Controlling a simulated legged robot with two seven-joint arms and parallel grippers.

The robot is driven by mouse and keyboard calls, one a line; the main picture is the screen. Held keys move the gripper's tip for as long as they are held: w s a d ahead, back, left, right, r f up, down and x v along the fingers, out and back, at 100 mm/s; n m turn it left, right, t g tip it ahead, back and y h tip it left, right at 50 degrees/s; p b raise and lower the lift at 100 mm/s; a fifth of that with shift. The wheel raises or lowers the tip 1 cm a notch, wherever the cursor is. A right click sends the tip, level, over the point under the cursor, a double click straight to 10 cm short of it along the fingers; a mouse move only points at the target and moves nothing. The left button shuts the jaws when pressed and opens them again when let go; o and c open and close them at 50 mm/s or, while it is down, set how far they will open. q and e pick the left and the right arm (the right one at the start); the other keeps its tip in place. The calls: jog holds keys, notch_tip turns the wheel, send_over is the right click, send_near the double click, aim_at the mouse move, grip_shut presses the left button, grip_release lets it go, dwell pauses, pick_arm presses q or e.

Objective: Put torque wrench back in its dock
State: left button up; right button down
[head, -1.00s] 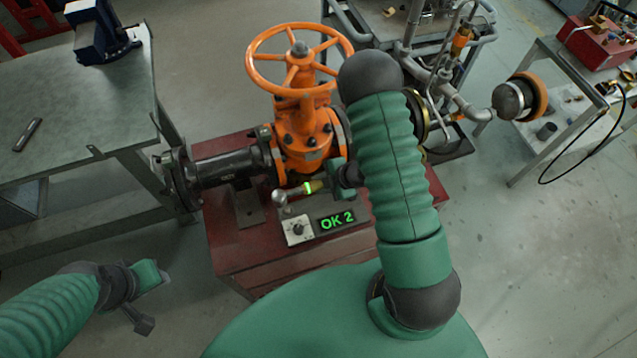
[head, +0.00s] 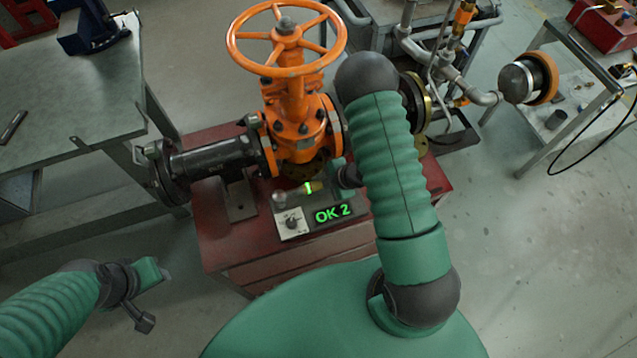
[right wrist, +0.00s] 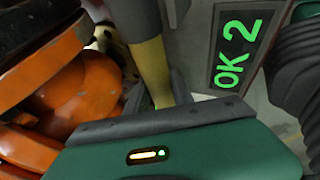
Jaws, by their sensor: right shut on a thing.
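The torque wrench (head: 313,187) has a yellow-green handle with a glowing green band and a grey head at its left end. In the head view it lies roughly level just behind the display box (head: 333,213), which reads "OK 2". I cannot tell whether it touches the box. My right gripper (head: 340,178) is shut on the wrench, partly hidden by my forearm. In the right wrist view the yellow handle (right wrist: 154,72) runs up from the jaws beside the display. The dock cannot be made out separately. My left gripper (head: 150,290) is at lower left, away from the wrench; its jaws are unclear.
The orange gate valve (head: 298,130) with its handwheel stands close behind the wrench on the red stand (head: 225,245). A black flanged pipe (head: 215,158) extends left. A workbench (head: 70,95) is at left, a cart (head: 590,95) at right. Floor at right is clear.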

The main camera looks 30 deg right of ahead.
jog(key=c, duration=1.5)
grip_release()
jog(key=shift+w+a, duration=0.1)
jog(key=shift+a, duration=0.15)
jog(key=o, duration=0.5)
jog(key=shift+a+r, duration=0.15)
jog(key=shift+a, duration=0.15)
jog(key=shift+d, duration=0.35)
pick_arm(q)
jog(key=r+p, duration=0.1)
jog(key=p, duration=0.1)
jog(key=r+p, duration=0.1)
jog(key=shift+a+r, duration=0.25)
jog(key=shift+r, duration=0.1)
pick_arm(e)
jog(key=v, duration=1.6)
jog(key=shift+s+r, duration=0.2)
jog(key=shift+s, duration=0.05)
